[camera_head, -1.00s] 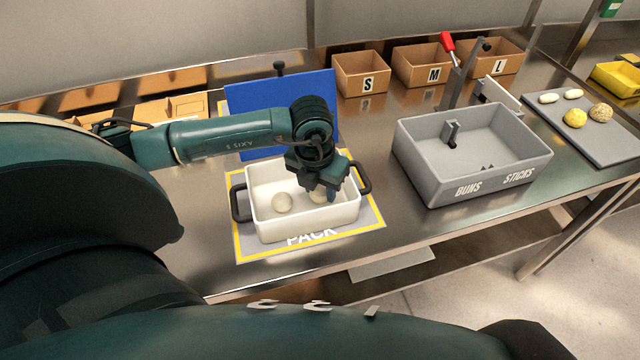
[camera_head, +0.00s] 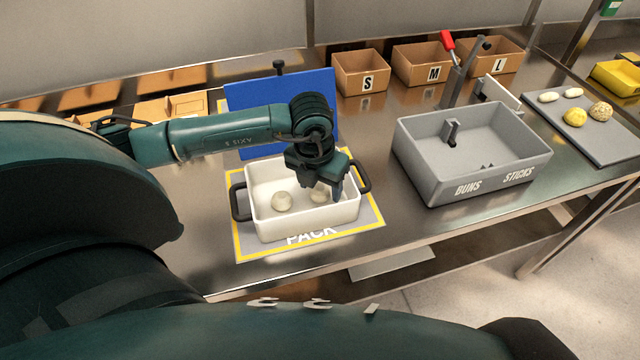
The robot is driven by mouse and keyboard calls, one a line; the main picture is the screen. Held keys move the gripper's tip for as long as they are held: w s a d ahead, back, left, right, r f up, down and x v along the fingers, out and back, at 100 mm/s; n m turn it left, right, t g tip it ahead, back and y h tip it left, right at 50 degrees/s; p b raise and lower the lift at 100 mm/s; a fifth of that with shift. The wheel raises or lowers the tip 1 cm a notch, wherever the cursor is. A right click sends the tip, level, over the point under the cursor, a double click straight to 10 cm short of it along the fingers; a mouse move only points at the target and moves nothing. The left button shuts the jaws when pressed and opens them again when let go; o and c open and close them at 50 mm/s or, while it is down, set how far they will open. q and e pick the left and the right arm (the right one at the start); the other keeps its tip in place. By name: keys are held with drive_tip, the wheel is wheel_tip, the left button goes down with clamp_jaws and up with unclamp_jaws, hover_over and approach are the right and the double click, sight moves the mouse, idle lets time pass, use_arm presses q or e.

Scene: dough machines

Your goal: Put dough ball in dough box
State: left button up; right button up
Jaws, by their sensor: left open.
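The white dough box (camera_head: 300,226) with dark handles stands on the yellow-edged PACK mat (camera_head: 374,222). Two pale dough balls lie inside it: one dough ball (camera_head: 282,201) left of the middle, and another dough ball (camera_head: 317,196) to the right, partly hidden by my left gripper. My left gripper (camera_head: 326,192) points down into the right part of the box. Its fingers are open around or beside the right dough ball; I cannot tell whether they touch it. My right gripper is not in view.
A grey divided bin (camera_head: 430,185) marked BUNS and STICKS stands to the right. Cardboard boxes marked S (camera_head: 360,75), M (camera_head: 424,65) and L (camera_head: 497,56) line the back. A blue board (camera_head: 240,105) stands behind the box. A grey board (camera_head: 592,135) holds several dough pieces.

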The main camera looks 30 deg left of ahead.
sight(316, 194)
use_arm(q)
wheel_tip(316, 194, up, 11)
drive_tip(key=s+b, duration=0.1)
drive_tip(key=shift+s+r, duration=0.2)
drive_tip(key=shift+s, duration=0.15)
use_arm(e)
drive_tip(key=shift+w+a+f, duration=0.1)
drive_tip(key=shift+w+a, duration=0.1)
use_arm(q)
drive_tip(key=shift+d, duration=0.1)
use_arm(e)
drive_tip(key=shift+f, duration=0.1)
